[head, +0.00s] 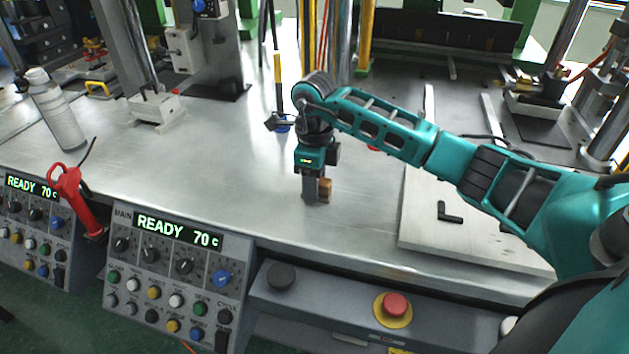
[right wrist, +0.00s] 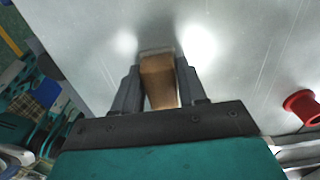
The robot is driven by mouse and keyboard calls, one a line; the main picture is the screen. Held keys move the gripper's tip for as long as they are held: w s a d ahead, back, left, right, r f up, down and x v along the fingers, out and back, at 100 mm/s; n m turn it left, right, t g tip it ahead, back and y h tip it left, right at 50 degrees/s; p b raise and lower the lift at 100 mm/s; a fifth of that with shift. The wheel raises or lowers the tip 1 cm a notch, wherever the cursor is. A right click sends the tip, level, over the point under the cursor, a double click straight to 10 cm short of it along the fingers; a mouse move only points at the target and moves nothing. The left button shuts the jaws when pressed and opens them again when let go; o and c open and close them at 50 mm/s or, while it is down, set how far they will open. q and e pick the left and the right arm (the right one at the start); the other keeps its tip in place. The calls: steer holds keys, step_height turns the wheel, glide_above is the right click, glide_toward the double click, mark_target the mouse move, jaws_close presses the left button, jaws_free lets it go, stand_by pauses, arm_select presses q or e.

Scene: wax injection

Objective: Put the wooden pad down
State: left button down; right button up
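The wooden pad (head: 325,188) is a small brown block at the metal table (head: 230,185), right of the middle of the head view. My right gripper (head: 316,199) points down over the table with its fingers around the pad. In the right wrist view, the pad (right wrist: 158,80) sits between the two dark fingers of the right gripper (right wrist: 158,90), which appear to press on its sides. The pad is at or just above the table surface; I cannot tell if it touches. My left gripper does not show.
Control panels (head: 175,275) and a red emergency button (head: 395,305) line the front edge. A spray bottle (head: 55,110) stands at left. The table left of my gripper is clear.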

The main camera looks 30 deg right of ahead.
steer(key=o, duration=0.5)
steer(key=shift+r+p, duration=0.3)
step_height(320, 180, up, 12)
steer(key=shift+f, duration=0.1)
stand_by(0.5)
